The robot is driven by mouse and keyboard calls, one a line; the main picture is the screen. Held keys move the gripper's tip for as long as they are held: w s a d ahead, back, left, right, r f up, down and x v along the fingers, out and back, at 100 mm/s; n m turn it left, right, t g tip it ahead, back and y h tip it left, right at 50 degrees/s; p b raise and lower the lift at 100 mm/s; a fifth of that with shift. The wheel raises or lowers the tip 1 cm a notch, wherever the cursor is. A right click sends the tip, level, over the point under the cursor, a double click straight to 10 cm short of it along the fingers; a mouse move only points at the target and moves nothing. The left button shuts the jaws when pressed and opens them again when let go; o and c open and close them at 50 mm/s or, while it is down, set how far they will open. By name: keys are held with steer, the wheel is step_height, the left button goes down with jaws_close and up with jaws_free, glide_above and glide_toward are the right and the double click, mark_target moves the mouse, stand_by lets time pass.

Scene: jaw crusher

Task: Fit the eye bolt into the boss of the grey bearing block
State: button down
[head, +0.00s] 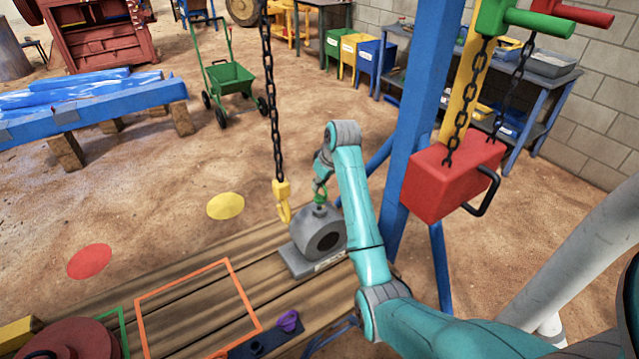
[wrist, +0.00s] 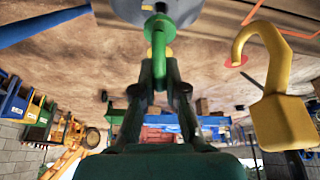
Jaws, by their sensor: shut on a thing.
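The grey bearing block (head: 325,240) stands on the plank bench, with its round bore facing the front right and its boss on top. My gripper (head: 320,186) is directly above the boss, pointing down. It is shut on the green eye bolt (head: 320,198), which also shows between the fingertips in the wrist view (wrist: 158,40). The bolt is roughly upright, its lower end at the boss. Whether its shank is in the hole or only at the mouth I cannot tell. Part of the block (wrist: 190,10) shows at the top edge of the wrist view.
A yellow hook (head: 282,200) on a black chain hangs close left of my gripper; it also shows large in the wrist view (wrist: 283,115). A red weight (head: 450,180) hangs by a blue post (head: 425,110) to the right. A purple eye bolt (head: 288,321) stands at the front.

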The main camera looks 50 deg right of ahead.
mark_target(318, 194)
steer(key=shift+f, duration=1.85)
steer(key=c, duration=1.2)
jaws_free()
steer(key=shift+o, duration=0.2)
steer(key=shift+v, duration=3.75)
